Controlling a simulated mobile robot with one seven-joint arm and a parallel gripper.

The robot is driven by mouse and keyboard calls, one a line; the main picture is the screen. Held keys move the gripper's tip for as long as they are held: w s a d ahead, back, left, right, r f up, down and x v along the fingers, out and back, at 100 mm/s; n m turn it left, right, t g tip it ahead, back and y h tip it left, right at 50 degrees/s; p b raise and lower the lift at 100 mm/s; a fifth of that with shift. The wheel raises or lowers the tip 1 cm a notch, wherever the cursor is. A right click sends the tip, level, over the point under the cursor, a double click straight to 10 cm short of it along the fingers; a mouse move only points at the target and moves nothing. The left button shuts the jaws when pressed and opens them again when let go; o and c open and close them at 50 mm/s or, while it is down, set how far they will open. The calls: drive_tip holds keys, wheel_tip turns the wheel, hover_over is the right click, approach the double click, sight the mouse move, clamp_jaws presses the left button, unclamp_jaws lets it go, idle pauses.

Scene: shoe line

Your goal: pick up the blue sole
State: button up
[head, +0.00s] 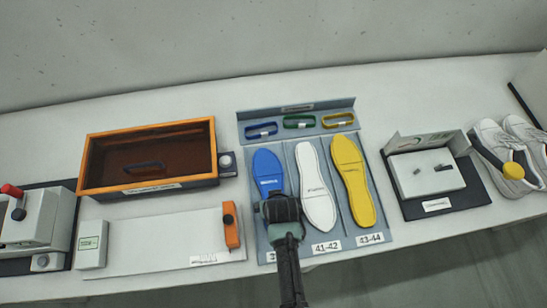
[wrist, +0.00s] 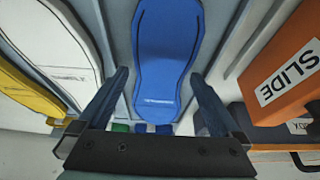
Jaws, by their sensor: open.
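The blue sole (head: 268,172) lies in the left slot of the grey-blue sole tray (head: 343,236), beside a white sole (head: 314,184) and a yellow sole (head: 353,180). My gripper (head: 272,200) is over the near end of the blue sole in the head view and hides that end. In the wrist view the blue sole (wrist: 163,65) lies ahead, between the two open fingers of my gripper (wrist: 160,95). Both fingers stand apart from its edges, and nothing is held.
An orange-rimmed box (head: 150,190) stands left of the tray. A white board with an orange tool (head: 231,226) lies in front of it. A small grey station (head: 427,172) and a pair of white shoes (head: 496,150) are at the right. Colored bands (head: 299,121) sit behind the soles.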

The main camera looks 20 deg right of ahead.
drive_tip(key=shift+w+f, duration=0.1)
drive_tip(key=shift+f, duration=0.1)
drive_tip(key=shift+c, duration=0.2)
drive_tip(key=c, duration=1.2)
drive_tip(key=shift+c, duration=0.9)
drive_tip(key=shift+r, duration=0.2)
